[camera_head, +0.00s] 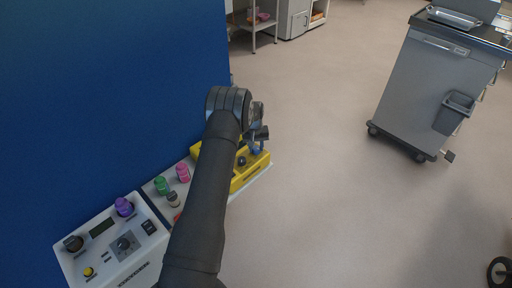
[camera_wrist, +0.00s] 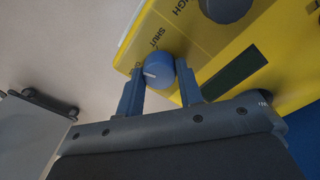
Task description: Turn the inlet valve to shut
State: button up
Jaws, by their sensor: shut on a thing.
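The yellow panel (camera_head: 237,184) is at the end of the bench unit in the head view, partly behind my arm. In the wrist view, a round blue knob (camera_wrist: 158,68) stands on this yellow panel (camera_wrist: 197,33), beside the printed word SHUT. It appears to be the inlet valve, though no valve name is readable. Its white mark points toward the lower left of the picture, not at the word SHUT. My gripper (camera_wrist: 160,82) has its two fingers on either side of the knob and is shut on it. In the head view my gripper (camera_head: 259,138) is over the panel.
A larger knob (camera_wrist: 226,7) near the word HIGH and a dark window (camera_wrist: 233,73) sit beside the valve. Green (camera_head: 161,186) and pink (camera_head: 183,172) knobs and a white control box (camera_head: 112,245) lie left of my arm. A grey cart (camera_head: 428,90) stands right; floor between is clear.

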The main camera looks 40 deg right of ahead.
aim_at(255, 147)
jog(key=m, duration=0.6)
jog(key=shift+d, duration=0.1)
jog(key=m, duration=0.6)
jog(key=shift+m, duration=0.3)
dwell(0.3)
jog(key=o, duration=1)
jog(key=shift+y, duration=0.3)
jog(key=shift+c, duration=0.2)
notch_tip(255, 147, up, 18)
jog(key=shift+w+f, duration=0.25)
jog(key=shift+w, duration=0.15)
jog(key=shift+d+f, duration=0.1)
jog(key=f, duration=1.7)
jog(key=shift+s+f, duration=0.15)
jog(key=shift+s, duration=0.25)
